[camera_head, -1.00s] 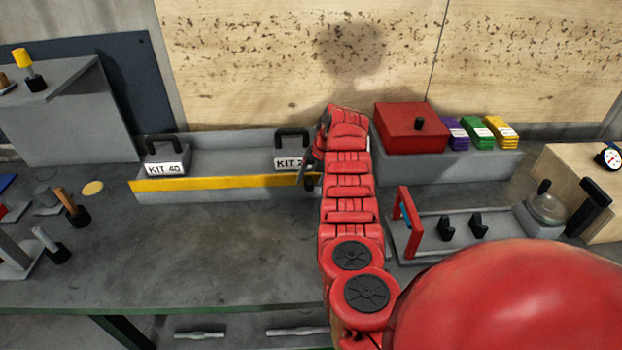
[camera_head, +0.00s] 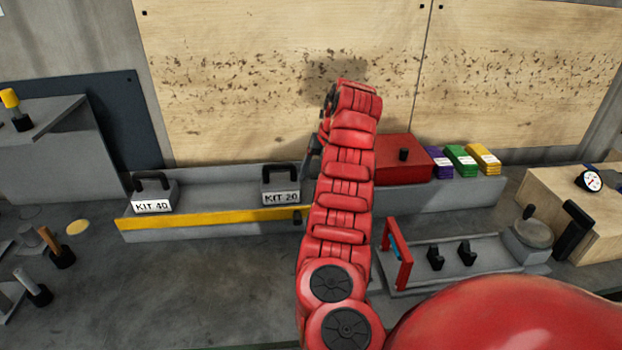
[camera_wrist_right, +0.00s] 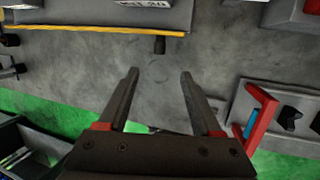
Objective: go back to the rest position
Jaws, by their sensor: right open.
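My right arm (camera_head: 340,190) reaches up the middle of the head view, its upper part in front of the wooden wall panel. My right gripper shows best in the right wrist view (camera_wrist_right: 159,74), where its two fingers are apart with nothing between them. They are above the grey bench top (camera_wrist_right: 110,75). In the head view the arm hides most of this gripper. My left gripper is in neither view.
A grey tray with a yellow front edge (camera_head: 200,218) holds blocks KIT 40 (camera_head: 152,194) and KIT 20 (camera_head: 281,185). Right of the arm are a red box (camera_head: 400,163), a red-handled fixture (camera_head: 400,258) and a dial gauge (camera_head: 592,181). Bench space before the tray is clear.

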